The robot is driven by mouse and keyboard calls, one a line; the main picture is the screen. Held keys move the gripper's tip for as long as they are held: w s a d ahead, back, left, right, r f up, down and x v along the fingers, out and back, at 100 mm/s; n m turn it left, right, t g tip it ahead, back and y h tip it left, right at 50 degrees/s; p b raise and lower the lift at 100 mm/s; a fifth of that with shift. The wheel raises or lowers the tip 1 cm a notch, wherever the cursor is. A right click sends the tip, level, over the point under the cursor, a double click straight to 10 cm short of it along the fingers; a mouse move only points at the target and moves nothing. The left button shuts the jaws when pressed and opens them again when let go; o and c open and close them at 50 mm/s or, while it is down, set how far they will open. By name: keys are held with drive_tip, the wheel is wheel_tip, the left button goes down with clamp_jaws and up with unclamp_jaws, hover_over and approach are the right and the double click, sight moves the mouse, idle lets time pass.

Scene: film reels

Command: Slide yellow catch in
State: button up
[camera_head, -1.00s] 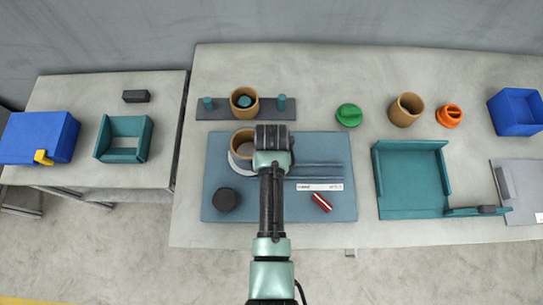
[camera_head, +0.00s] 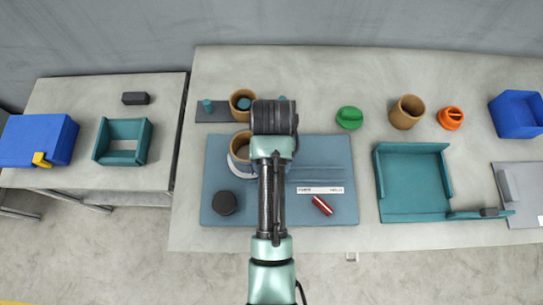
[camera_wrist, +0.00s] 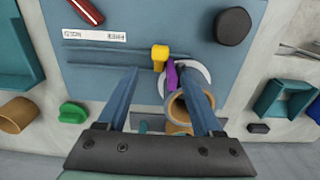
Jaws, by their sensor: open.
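In the wrist view a yellow catch (camera_wrist: 160,56) stands beside a purple piece (camera_wrist: 172,76), at the edge of a white disc (camera_wrist: 200,76) on the blue mat (camera_wrist: 120,18). A tan ring or cup (camera_wrist: 190,104) is at the disc. My gripper (camera_wrist: 163,70) is open. Its two fingers are apart, with the catch and purple piece between them in the picture; I cannot tell whether they touch. In the head view my wrist (camera_head: 274,120) hides that catch and the fingertips. Another yellow piece (camera_head: 40,159) sits on the blue box at the left.
A dark puck (camera_head: 225,202), grooved rails and a red cylinder (camera_head: 322,205) lie on the mat. A teal-pegged grey bar (camera_head: 215,112) with a tan cup (camera_head: 242,100) is behind. A green knob (camera_head: 349,117) and teal tray (camera_head: 414,210) are right. Bare table shows along the front.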

drive_tip(key=shift+r, duration=2.4)
